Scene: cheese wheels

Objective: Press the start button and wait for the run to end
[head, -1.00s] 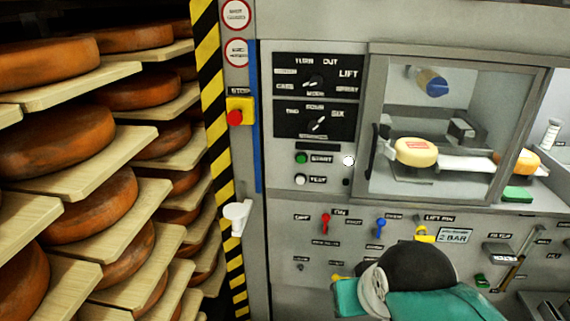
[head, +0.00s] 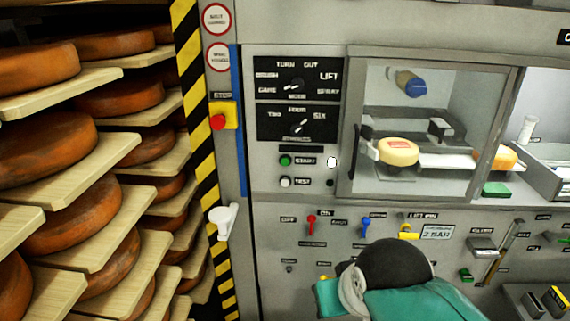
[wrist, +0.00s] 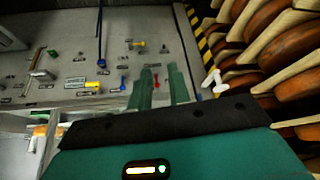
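The green start button (head: 285,160) sits beside its START label on the grey control panel, left of the glass-fronted chamber. A white test button (head: 285,182) is just below it, and a white round lamp (head: 332,162) is to its right. A cheese wheel (head: 398,151) with a red label lies inside the chamber. My arm is at the bottom of the head view, below the panel, where its fingertips cannot be made out. In the wrist view my gripper (wrist: 161,75) has its two green fingers apart with nothing between them. The start button cannot be seen there.
A red stop button (head: 218,122) on a yellow box is left of the panel. Below are a red lever (head: 311,225), a blue lever (head: 365,227) and a white handle (head: 222,221). Shelves of cheese wheels (head: 45,146) fill the left side.

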